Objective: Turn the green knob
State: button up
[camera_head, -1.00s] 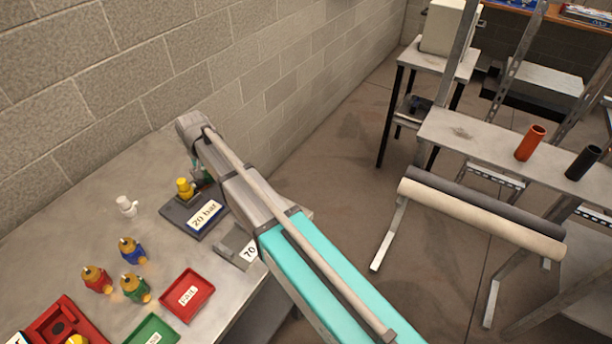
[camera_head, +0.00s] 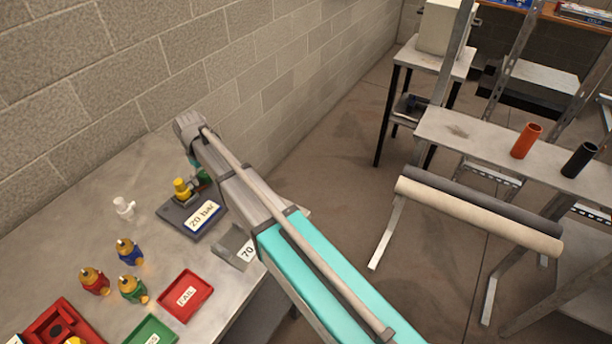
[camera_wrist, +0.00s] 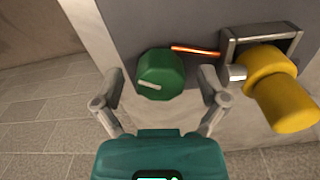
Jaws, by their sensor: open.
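The green knob (camera_wrist: 160,74) sits on a grey panel in the wrist view, with a pale pointer mark on its face toward the lower left. My gripper (camera_wrist: 163,88) is open, with one finger to the left of the knob and one to the right. The fingers look apart from the knob's sides; I cannot tell the depth gap. In the head view a bit of green (camera_head: 203,174) shows beside my arm, and most of my gripper is hidden behind the arm.
A yellow fitting (camera_wrist: 278,88) in a metal bracket is close to the right finger. In the head view the 20 bar block (camera_head: 190,217) stands on the table, with a white valve (camera_head: 124,208), several coloured valves and a red FAIL tray (camera_head: 186,296) nearby. The block wall is behind.

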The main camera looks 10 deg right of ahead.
jog(key=n, duration=0.3)
jog(key=shift+n, duration=0.4)
notch_tip(320, 180, up, 14)
jog(key=p, duration=1.4)
jog(key=s+d+f+m+b, duration=0.2)
jog(key=s+d+m, duration=0.1)
jog(key=d, duration=0.6)
jog(key=s+d+f+m+b, duration=0.3)
jog(key=s+d, duration=0.1)
jog(key=d, duration=0.6)
jog(key=s+d+f+m+b, duration=0.3)
jog(key=s+d, duration=0.1)
jog(key=d, duration=0.6)
jog(key=shift+d+f, duration=0.15)
jog(key=shift+d, duration=0.1)
jog(key=s+d+m, duration=0.3)
jog(key=s+d, duration=0.2)
jog(key=d, duration=0.1)
jog(key=shift+s+d, duration=0.2)
jog(key=shift+s, duration=0.15)
